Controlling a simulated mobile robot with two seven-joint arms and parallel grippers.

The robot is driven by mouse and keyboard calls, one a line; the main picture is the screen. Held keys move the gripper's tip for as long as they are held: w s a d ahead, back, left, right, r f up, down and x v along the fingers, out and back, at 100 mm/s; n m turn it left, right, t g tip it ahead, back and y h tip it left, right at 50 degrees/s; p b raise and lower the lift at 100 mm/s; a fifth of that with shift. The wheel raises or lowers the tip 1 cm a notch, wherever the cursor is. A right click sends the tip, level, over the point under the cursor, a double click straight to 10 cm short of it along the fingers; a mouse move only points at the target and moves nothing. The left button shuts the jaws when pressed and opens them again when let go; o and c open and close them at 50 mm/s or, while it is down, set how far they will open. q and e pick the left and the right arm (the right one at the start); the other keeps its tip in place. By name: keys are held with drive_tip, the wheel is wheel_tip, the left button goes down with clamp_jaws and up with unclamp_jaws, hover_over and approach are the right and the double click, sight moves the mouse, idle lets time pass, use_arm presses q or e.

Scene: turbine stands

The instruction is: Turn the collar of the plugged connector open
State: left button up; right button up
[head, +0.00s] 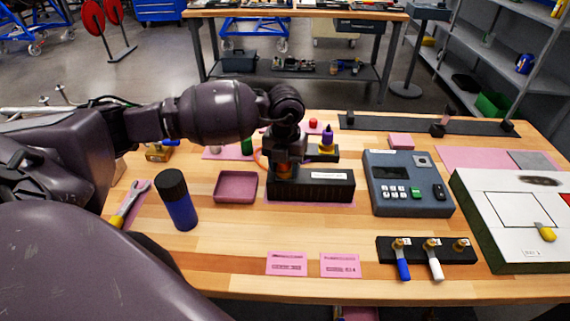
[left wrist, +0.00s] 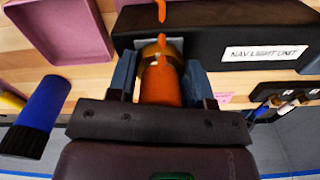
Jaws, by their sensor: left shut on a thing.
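The plugged connector is an orange plug with a brass collar (left wrist: 154,51), seated at the black NAV LIGHT UNIT box (head: 318,186). In the left wrist view the box (left wrist: 215,35) fills the top, and the orange connector body (left wrist: 162,86) lies between my fingers. My left gripper (head: 287,166) reaches down at the left part of the box. In the left wrist view its two blue-grey fingers (left wrist: 160,72) stand on either side of the connector, shut on it. The gripper hides most of the connector in the head view. My right gripper does not show.
A pink tray (head: 236,187) and a blue bottle with a dark cap (head: 177,203) stand left of the box. A grey keypad device (head: 407,184) and a black strip with valve levers (head: 427,251) are on the right. The wooden tabletop in front is mostly clear.

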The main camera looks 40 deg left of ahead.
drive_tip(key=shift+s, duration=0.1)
use_arm(q)
drive_tip(key=o, duration=0.9)
drive_tip(key=shift+o, duration=0.2)
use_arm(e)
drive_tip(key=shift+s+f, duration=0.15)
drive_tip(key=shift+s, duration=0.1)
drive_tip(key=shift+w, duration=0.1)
use_arm(q)
drive_tip(key=shift+r, duration=0.65)
wheel_tip(320, 180, up, 8)
drive_tip(key=shift+r, duration=0.8)
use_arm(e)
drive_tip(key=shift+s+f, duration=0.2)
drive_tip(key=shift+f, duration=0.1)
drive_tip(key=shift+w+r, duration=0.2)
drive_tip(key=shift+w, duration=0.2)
